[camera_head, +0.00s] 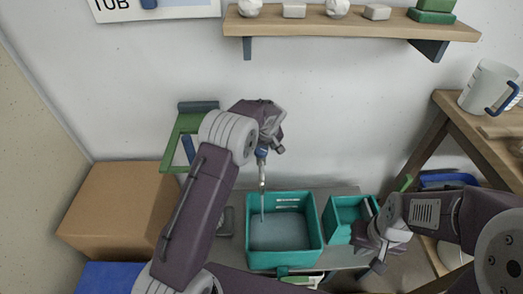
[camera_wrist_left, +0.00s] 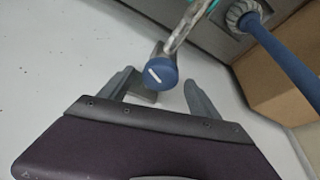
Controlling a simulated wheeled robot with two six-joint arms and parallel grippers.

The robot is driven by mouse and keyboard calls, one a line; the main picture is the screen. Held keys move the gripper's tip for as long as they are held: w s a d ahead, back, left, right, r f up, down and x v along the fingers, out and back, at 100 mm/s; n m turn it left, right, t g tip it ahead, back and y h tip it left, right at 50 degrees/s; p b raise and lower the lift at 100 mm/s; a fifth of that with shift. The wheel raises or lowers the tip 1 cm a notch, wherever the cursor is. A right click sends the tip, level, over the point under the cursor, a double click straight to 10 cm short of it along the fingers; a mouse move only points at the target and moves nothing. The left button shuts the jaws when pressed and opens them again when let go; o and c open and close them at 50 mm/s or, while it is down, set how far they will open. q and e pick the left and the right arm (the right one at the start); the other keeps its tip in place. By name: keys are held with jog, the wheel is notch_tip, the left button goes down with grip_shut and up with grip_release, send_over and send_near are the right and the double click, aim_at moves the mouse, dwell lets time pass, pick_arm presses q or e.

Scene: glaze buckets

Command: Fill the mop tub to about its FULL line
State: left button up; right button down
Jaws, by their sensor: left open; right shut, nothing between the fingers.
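The large teal mop tub (camera_head: 316,246) stands below the wall, centre, with pale marks on its inner back wall and a grey-blue surface inside. A metal tap with a blue knob (camera_head: 262,153) is above it; a thin pale line, seemingly water, runs from its spout into the tub. In the left wrist view the round blue knob (camera_wrist_left: 160,73) with a white mark is close to my open left gripper (camera_wrist_left: 166,92), between its fingers' directions; contact cannot be told. My left gripper (camera_head: 272,138) is beside the tap. My right gripper (camera_head: 371,247) is shut and empty, right of the tub.
A smaller teal bin (camera_head: 342,215) stands right of the tub. A brown box (camera_head: 120,205) is at left, a green rack (camera_head: 175,150) on the wall. A shelf (camera_head: 350,27) is above; a wooden bench (camera_head: 465,130) with a mug (camera_head: 488,86) is at right.

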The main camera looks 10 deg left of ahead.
pick_arm(q)
jog(key=shift+w+a+f, duration=0.1)
jog(key=shift+f, duration=0.25)
